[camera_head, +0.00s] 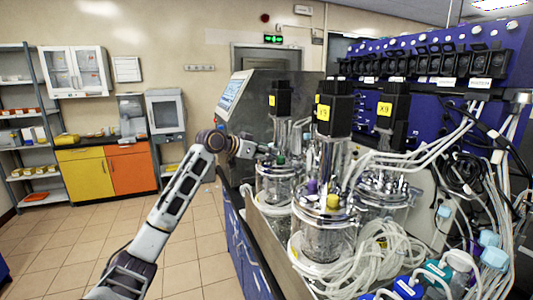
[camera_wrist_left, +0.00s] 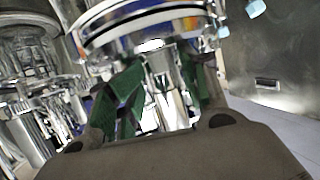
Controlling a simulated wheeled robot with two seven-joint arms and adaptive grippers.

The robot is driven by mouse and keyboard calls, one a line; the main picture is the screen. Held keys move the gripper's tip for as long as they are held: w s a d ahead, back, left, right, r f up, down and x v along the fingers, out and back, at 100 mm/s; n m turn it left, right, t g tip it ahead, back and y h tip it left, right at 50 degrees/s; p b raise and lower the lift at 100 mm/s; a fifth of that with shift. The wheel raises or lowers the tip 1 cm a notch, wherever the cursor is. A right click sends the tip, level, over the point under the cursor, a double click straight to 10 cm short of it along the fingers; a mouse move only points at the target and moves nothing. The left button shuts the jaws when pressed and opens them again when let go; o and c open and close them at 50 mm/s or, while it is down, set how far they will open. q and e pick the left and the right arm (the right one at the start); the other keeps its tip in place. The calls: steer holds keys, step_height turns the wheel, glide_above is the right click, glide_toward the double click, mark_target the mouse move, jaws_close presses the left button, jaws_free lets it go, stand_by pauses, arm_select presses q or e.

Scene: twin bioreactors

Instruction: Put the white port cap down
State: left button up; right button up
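My left gripper (camera_head: 262,149) is at the rear glass vessel (camera_head: 275,188), beside its upper metal fittings and below the black motor. In the left wrist view, the green finger pads (camera_wrist_left: 160,75) stand apart, with shiny metal and glass showing between them. A small bright white patch (camera_wrist_left: 152,45) shows near the fingertips, under a round metal rim (camera_wrist_left: 140,20). I cannot tell whether it is the white port cap or a reflection, or whether the fingers hold anything. I cannot make out the white port cap in the head view. My right gripper is out of view.
A front vessel (camera_head: 322,232) carries a yellow cap (camera_head: 333,201) and a purple cap (camera_head: 312,187). Coiled clear tubing (camera_head: 370,250) crowds the bench front. A blue control rack (camera_head: 440,120) stands behind. A screen unit (camera_head: 234,92) is near my gripper. The tiled floor at left is clear.

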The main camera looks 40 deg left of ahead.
arm_select(q)
step_height(320, 180, down, 2)
steer(key=shift+d+f+g, duration=0.1)
steer(key=shift+g, duration=0.2)
steer(key=shift+r+p, duration=0.4)
steer(key=shift+r, duration=0.25)
steer(key=shift+s+a, duration=0.25)
steer(key=shift+a, duration=0.05)
steer(key=shift+s+a+r+b, duration=0.1)
steer(key=shift+s+b, duration=0.25)
steer(key=b+v, duration=0.1)
steer(key=v, duration=0.9)
steer(key=shift+s+a+r+b, duration=0.15)
steer(key=shift+s+r+b, duration=0.05)
steer(key=shift+r+b, duration=0.25)
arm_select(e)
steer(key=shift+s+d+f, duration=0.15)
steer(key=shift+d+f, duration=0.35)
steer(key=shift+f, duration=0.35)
